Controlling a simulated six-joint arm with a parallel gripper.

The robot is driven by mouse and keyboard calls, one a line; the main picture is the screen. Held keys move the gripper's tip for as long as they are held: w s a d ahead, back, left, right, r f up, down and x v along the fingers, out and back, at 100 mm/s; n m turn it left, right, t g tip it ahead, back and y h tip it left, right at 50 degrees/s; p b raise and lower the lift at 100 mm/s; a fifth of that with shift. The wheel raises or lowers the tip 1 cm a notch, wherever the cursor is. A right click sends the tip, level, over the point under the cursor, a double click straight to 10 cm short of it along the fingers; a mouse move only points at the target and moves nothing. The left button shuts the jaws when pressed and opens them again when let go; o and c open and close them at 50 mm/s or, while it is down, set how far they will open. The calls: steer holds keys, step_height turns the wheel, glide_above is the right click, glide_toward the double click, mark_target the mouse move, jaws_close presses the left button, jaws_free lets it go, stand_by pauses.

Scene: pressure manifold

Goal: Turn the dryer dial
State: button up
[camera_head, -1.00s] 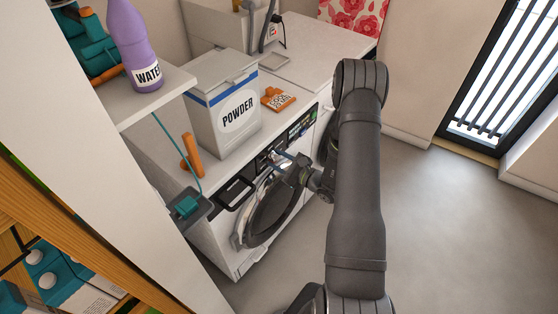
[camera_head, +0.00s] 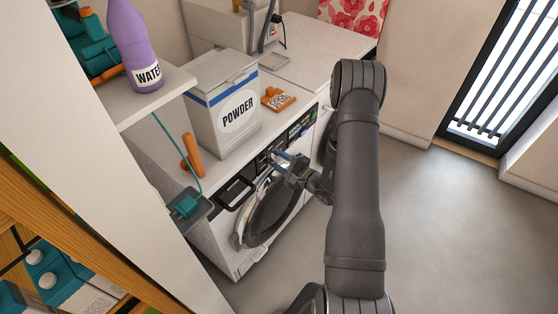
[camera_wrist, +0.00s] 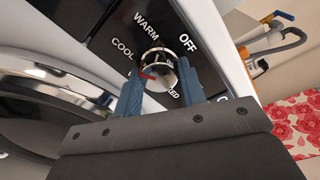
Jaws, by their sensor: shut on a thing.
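The dryer dial (camera_wrist: 160,66) is a silver knob with a red mark, on the dark control panel (camera_wrist: 105,42) in the wrist view. COOL, WARM and OFF are printed around it, with another label partly hidden below. The red mark is on the knob's left side, below COOL. My gripper (camera_wrist: 158,76) has its blue fingers on either side of the knob and is shut on it. In the head view, my gripper (camera_head: 284,158) is at the panel of the white front-loading machine (camera_head: 218,250), above its round door (camera_head: 270,215). The dial is too small to make out there.
A shelf (camera_head: 150,100) with a purple WATER bottle (camera_head: 132,45) is at left. The floor (camera_head: 450,220) at right is clear.

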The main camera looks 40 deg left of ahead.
stand_by(0.4)
steer(key=o, duration=1)
steer(key=d, duration=1.7)
steer(key=shift+s+d+r, duration=0.2)
steer(key=shift+s+r, duration=0.05)
steer(key=shift+r, duration=0.2)
steer(key=shift+a, duration=0.15)
steer(key=a, duration=1.1)
steer(key=a+f, duration=0.1)
steer(key=a, duration=0.5)
steer(key=shift+w+a, duration=0.1)
steer(key=shift+w, duration=0.15)
